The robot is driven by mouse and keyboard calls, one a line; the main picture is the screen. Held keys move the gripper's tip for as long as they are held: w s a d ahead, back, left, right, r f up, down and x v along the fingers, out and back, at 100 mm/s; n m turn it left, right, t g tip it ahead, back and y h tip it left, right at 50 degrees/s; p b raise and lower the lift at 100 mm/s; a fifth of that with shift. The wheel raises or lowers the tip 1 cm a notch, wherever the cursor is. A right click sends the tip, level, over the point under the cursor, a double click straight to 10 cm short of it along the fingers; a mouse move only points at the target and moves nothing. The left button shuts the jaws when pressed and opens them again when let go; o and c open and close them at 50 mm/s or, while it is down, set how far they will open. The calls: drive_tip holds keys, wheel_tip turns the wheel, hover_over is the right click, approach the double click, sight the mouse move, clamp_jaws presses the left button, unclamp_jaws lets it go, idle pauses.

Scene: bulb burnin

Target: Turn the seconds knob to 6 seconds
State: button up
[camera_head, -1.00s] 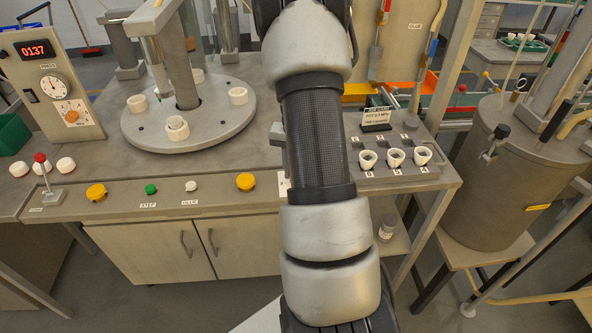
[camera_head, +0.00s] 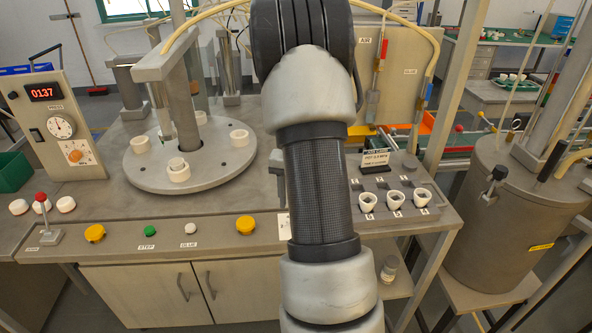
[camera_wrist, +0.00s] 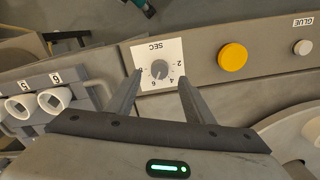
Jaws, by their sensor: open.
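The seconds knob (camera_wrist: 159,69) is a small grey knob on a white plate marked SEC (camera_wrist: 146,52), with the numbers 2, 4, 6 and 8 around it. Its exact pointer direction is too small to read surely. My gripper (camera_wrist: 160,78) is open, with one finger on each side of the knob in the wrist view; the fingers look apart from it. In the head view my arm hides the gripper and knob; only a white sliver of the plate (camera_head: 284,223) shows.
A yellow button (camera_wrist: 232,57) and a white GLUE button (camera_wrist: 303,47) sit beside the plate. On its other side is a rack of white cups (camera_head: 394,199). A round turntable (camera_head: 215,168) stands behind, and a large grey tank (camera_head: 520,220) at the right.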

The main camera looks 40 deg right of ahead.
wheel_tip(320, 180, up, 12)
drive_tip(key=shift+r+p, duration=0.25)
drive_tip(key=shift+p, duration=0.2)
drive_tip(key=s+a+r+n+t+p, duration=0.2)
drive_tip(key=a+r+p, duration=0.1)
drive_tip(key=a+r, duration=0.55)
drive_tip(key=s+a+r+n+t+p, duration=0.2)
drive_tip(key=s+a+r+n, duration=0.1)
drive_tip(key=a+r, duration=0.6)
drive_tip(key=s+a+r+n+t+p, duration=0.1)
drive_tip(key=s+a+n+p, duration=0.1)
drive_tip(key=s+a+n, duration=0.3)
drive_tip(key=s+a, duration=0.4)
drive_tip(key=s, duration=0.3)
drive_tip(key=shift+t, duration=0.3)
drive_tip(key=shift+a+r, duration=0.1)
